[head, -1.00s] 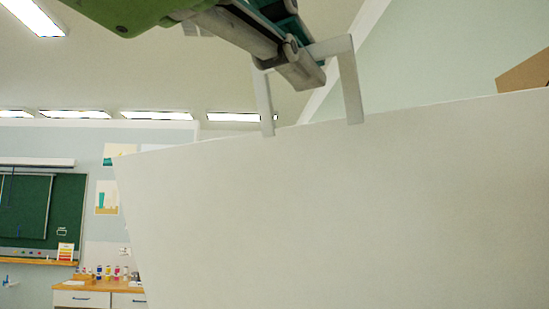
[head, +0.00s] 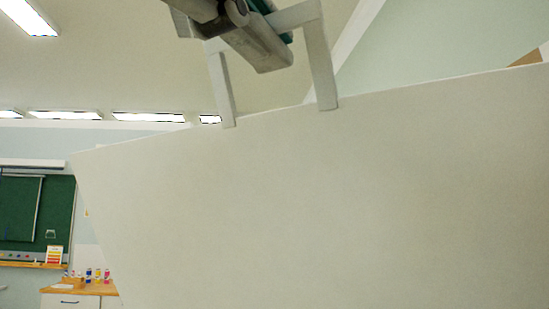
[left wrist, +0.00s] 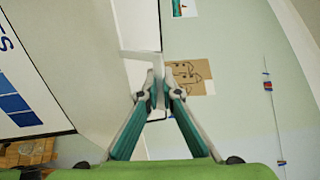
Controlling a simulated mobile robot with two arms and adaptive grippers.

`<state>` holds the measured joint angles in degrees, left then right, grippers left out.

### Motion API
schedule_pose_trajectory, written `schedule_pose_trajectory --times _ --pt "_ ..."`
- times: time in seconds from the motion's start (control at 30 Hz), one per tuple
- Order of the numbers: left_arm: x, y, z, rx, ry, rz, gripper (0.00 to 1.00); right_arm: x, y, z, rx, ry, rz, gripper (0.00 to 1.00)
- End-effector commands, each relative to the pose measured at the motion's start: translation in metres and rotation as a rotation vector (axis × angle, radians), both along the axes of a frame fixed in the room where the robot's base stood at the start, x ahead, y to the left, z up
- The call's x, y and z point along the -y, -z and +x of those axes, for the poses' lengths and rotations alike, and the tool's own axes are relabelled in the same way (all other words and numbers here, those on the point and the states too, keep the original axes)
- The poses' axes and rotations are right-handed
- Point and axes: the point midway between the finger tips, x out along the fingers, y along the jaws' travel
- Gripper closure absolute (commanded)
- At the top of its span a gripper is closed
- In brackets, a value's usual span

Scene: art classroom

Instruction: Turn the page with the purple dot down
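A large blank pale page (head: 300,210) fills most of the head view, its top edge sloping up to the right. A pale U-shaped handle (head: 325,65) stands on that edge. My left gripper (head: 262,52) is at the handle's crossbar, partly cut off by the frame top. In the left wrist view its fingers (left wrist: 160,92) are closed together around the pale bar (left wrist: 142,54). No purple dot shows on the visible face. My right gripper is not in view.
A white panel with blue blocks and lettering (left wrist: 30,85) is at the left of the wrist view. A brown drawing (left wrist: 190,76) hangs on the wall. A chalkboard (head: 58,212) and a counter with paint bottles (head: 97,275) stand far behind at left.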

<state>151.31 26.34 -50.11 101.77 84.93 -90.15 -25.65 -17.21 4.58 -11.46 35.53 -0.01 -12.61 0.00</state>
Motion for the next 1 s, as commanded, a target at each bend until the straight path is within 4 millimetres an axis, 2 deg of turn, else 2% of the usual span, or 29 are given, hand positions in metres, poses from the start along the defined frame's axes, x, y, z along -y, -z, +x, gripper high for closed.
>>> schedule_pose_trajectory --times 0.03,0.1,0.8,1.0 --pt "-0.001 0.008 -0.002 -0.006 -0.001 0.006 1.00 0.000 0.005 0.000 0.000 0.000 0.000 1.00" --pt "-0.004 0.012 -0.007 -0.006 0.000 0.006 1.00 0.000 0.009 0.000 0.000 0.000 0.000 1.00" --pt "-0.033 0.046 -0.051 -0.008 -0.001 0.009 1.00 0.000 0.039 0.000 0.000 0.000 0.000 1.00" --pt "-0.038 0.050 -0.058 -0.007 -0.002 0.007 1.00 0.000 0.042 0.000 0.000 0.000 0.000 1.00"
